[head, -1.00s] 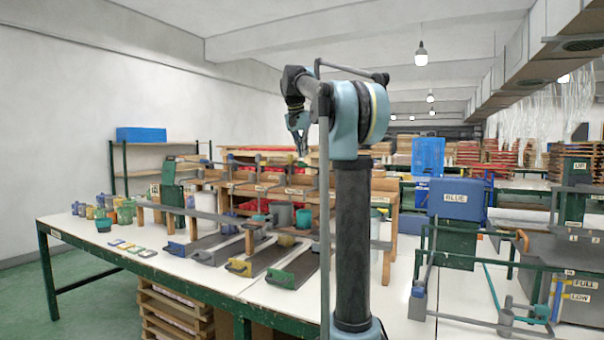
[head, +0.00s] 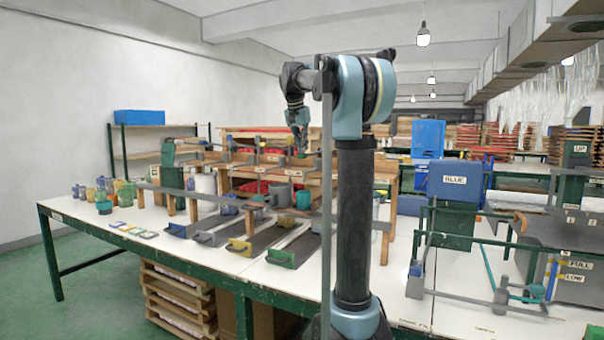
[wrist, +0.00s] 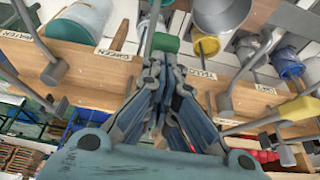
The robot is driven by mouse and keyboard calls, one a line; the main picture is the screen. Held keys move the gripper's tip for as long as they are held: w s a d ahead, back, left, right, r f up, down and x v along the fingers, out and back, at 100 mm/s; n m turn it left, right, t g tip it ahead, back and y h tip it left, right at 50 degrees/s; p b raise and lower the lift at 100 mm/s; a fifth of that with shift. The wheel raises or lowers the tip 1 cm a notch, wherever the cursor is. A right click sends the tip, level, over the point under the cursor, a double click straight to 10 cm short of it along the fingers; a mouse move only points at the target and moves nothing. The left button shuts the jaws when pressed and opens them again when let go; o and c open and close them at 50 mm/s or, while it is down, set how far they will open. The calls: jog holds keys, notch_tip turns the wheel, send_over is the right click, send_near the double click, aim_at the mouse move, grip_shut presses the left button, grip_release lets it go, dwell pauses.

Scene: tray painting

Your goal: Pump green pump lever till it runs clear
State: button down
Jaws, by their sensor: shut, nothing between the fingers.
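My gripper (head: 299,152) is shut and empty, pointing down above the row of wooden pump stands in the head view. In the wrist view my gripper (wrist: 168,72) has its fingertips close to a green cylindrical grip (wrist: 166,42) on a thin rod, seemingly the green pump lever. I cannot tell whether they touch.
Another lever with a yellow grip (wrist: 301,108) is at the right of the wrist view. A large grey pot (wrist: 222,14) and a yellow-rimmed cup (wrist: 207,46) are beyond the board. Trays with coloured ends, such as a green one (head: 281,258), lie on the white table (head: 255,281).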

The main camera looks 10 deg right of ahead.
aim_at(302, 155)
jog(key=shift+f, duration=2.1)
jog(key=shift+r, duration=5.3)
jog(key=shift+s, duration=0.1)
